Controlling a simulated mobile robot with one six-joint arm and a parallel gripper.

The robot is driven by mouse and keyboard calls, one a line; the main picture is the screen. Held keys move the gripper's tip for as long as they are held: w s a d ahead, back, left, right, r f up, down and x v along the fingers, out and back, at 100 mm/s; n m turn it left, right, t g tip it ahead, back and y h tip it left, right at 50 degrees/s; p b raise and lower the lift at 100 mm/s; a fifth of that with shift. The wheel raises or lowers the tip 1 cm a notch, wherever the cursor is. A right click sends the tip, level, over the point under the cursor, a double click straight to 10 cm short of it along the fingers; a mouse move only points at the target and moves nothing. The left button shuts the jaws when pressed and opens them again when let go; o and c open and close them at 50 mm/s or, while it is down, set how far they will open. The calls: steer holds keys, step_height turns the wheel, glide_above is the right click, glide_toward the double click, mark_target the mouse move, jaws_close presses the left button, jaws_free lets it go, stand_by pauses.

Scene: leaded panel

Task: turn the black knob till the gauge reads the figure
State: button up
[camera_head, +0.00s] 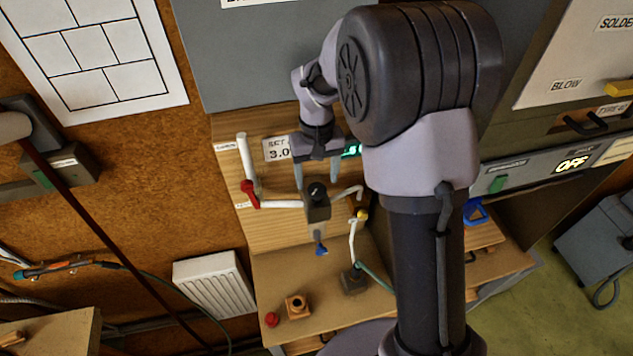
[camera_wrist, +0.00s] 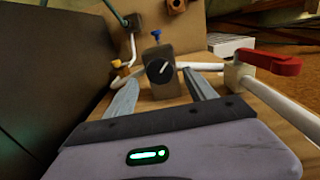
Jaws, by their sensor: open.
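The black knob (camera_wrist: 160,71) is a round dial with a pale pointer line on a dark grey block. In the wrist view it faces me, with its line slanting up to the right. In the head view the knob (camera_head: 317,190) sits below my gripper. My gripper (camera_head: 318,178) is open, its fingers pointing down at the block. In the wrist view its two fingers (camera_wrist: 160,92) stand left and right of the block, with a gap to the knob. The green gauge display (camera_head: 352,149) is mostly hidden behind my arm. The set card (camera_head: 278,149) reads "3.0", partly covered.
A red lever (camera_head: 250,193) on white pipe is left of the knob; it also shows in the wrist view (camera_wrist: 270,62). A yellow fitting (camera_head: 362,214) and a blue valve (camera_head: 321,250) are close by. A red ball (camera_head: 271,319) and wooden block (camera_head: 297,306) lie on the bench.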

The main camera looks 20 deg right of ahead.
mark_target(317, 189)
steer(key=shift+f, duration=1.75)
steer(key=c, duration=1.3)
steer(key=shift+c, duration=0.2)
steer(key=shift+m+b, duration=0.3)
steer(key=shift+m, duration=0.1)
steer(key=shift+f+m+b, duration=0.1)
steer(key=shift+m+b, duration=0.75)
steer(key=shift+m, duration=0.05)
steer(key=shift+m+b, duration=1.05)
steer(key=shift+m, duration=0.85)
steer(key=shift+r, duration=0.2)
